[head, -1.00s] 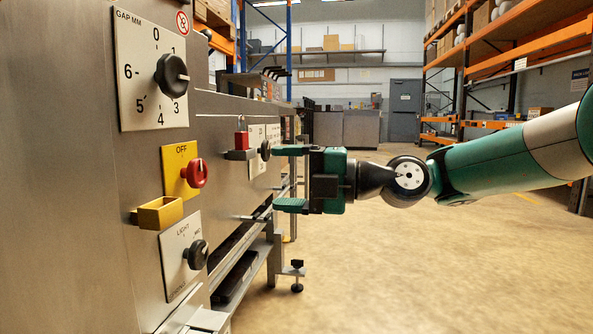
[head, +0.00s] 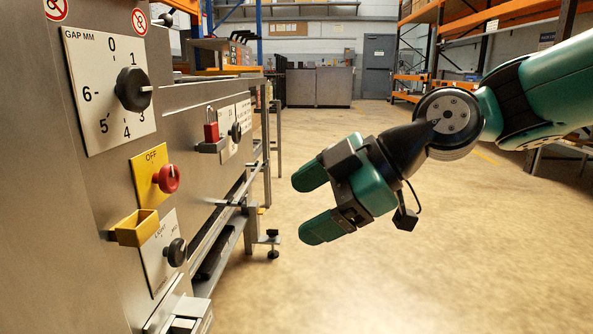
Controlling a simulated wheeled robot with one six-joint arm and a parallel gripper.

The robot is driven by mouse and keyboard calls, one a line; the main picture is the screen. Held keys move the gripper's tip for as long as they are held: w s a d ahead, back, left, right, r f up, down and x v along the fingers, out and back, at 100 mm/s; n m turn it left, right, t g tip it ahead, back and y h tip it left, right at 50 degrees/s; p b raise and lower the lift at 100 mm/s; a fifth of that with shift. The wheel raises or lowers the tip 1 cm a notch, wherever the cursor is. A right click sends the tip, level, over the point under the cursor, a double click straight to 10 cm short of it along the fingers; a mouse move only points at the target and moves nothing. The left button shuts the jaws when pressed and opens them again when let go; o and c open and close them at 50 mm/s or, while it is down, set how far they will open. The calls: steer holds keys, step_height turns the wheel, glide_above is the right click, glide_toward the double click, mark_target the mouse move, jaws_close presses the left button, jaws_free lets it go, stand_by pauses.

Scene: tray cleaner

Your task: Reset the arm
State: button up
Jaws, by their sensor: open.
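My gripper (head: 308,208) is open and empty, with green fingers pointing left and slightly down. It hangs in free air to the right of the machine front, touching nothing. My arm reaches in from the right edge, bent at the wrist. The machine panel (head: 82,200) stands on the left. It carries a black gap dial (head: 132,89), a red knob (head: 167,178) on a yellow OFF plate (head: 147,168), and a black light knob (head: 177,252).
A yellow holder (head: 135,228) juts from the panel. A red padlock (head: 211,131) sits on a small bracket farther along. Machine legs and rails stand below. Open floor (head: 400,270) lies to the right, with grey cabinets (head: 320,87) and orange shelving behind.

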steer(key=s+d+r+m+g+h+p, duration=0.2)
steer(key=s+d+m+h+p, duration=0.6)
steer(key=s+d+m, duration=0.7)
step_height(320, 180, up, 36)
steer(key=a+y+p, duration=0.1)
steer(key=p, duration=3.6)
steer(key=shift+a+y, duration=0.3)
steer(key=shift+a, duration=0.1)
steer(key=shift+s, duration=0.1)
